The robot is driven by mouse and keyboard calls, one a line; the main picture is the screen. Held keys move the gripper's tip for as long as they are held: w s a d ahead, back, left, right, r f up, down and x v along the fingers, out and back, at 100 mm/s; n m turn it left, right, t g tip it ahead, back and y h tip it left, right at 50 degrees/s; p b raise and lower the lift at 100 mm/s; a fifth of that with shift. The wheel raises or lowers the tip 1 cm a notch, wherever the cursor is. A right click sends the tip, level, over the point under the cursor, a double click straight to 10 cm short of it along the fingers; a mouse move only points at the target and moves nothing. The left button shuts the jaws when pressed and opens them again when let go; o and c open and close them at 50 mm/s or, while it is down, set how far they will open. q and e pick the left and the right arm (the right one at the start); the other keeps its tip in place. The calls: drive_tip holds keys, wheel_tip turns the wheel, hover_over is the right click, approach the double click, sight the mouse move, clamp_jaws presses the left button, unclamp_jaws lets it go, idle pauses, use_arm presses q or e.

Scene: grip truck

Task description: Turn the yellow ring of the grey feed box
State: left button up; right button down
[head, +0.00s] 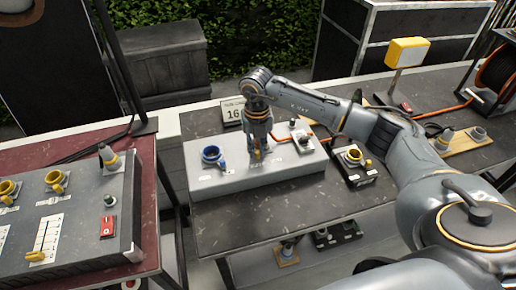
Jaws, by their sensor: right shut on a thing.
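The grey feed box (290,176) lies on the dark table in the middle of the head view. My right gripper (257,150) points down onto the top of the box and is shut on the yellow ring (257,155). Only a small yellow part shows between and below the fingers; the rest of the ring is hidden by the gripper. A blue ring (211,153) with a blue lever stands to the left of the gripper on the same box, apart from it. My left gripper is not in view.
A sign with 16 (233,113) stands behind the box. A dark box with a yellow ring (353,158) sits just right. A grey panel (80,225) with yellow rings and a red switch is at left. The table front is clear.

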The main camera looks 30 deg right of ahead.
sight(257, 152)
drive_tip(key=shift+w+r, duration=0.1)
drive_tip(key=c, duration=1.3)
unclamp_jaws()
wheel_tip(257, 152, up, 12)
